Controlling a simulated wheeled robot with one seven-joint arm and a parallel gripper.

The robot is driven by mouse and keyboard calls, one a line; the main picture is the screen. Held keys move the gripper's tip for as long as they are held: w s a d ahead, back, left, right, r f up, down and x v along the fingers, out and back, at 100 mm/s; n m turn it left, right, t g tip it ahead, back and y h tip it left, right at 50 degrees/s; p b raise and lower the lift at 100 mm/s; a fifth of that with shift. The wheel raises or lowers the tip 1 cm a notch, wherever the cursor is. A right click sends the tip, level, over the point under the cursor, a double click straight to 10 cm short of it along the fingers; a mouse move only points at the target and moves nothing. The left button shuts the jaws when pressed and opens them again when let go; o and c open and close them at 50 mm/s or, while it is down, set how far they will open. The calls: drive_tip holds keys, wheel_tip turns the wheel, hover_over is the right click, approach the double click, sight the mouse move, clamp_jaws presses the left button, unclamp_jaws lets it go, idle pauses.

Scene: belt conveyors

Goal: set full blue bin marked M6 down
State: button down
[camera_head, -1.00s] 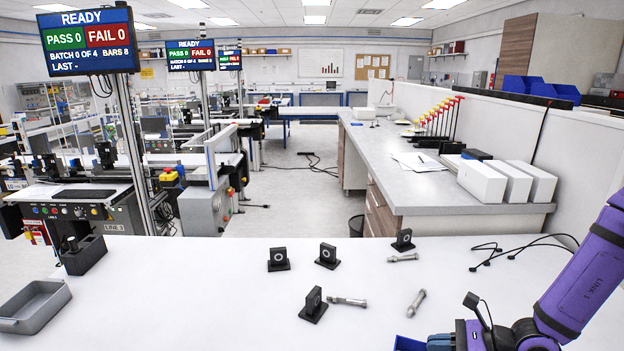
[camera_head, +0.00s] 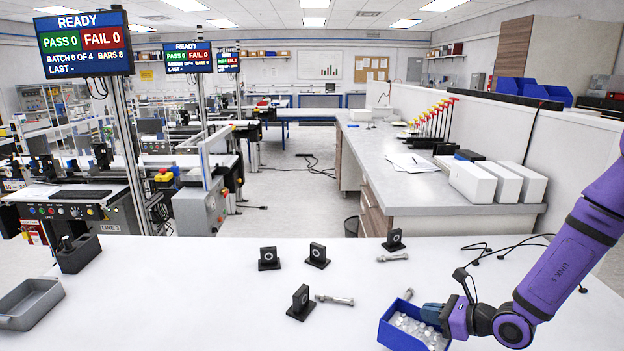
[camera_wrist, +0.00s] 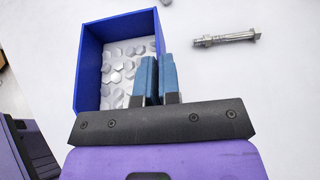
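The blue bin (camera_head: 396,337) is at the bottom of the head view, over the white table (camera_head: 200,290). It holds many small silvery hex pieces, and I see no M6 mark on it. My gripper (camera_head: 434,312) is at the bin's far right side. In the wrist view the bin (camera_wrist: 90,62) is left of centre, and the two blue fingers (camera_wrist: 158,80) straddle its right wall, one inside and one outside, closed on it. I cannot tell whether the bin's underside touches the table.
A bolt (camera_head: 408,294) shows just behind the bin, with others (camera_head: 335,300) (camera_head: 392,257) nearby. Several black upright blocks (camera_head: 300,303) stand left and behind. A grey tray (camera_head: 30,303) is at far left. The table's left middle is clear. A black cable (camera_head: 505,246) lies at right.

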drive_tip(key=w+d+m+t+h, duration=0.2)
drive_tip(key=w+m+t+h, duration=0.15)
drive_tip(key=w, duration=0.75)
drive_tip(key=w+r+m+h, duration=0.2)
drive_tip(key=w+r+m, duration=0.1)
drive_tip(key=r, duration=1)
drive_tip(key=shift+r+h, duration=0.3)
drive_tip(key=shift+h, duration=0.05)
drive_tip(key=shift+t, duration=0.25)
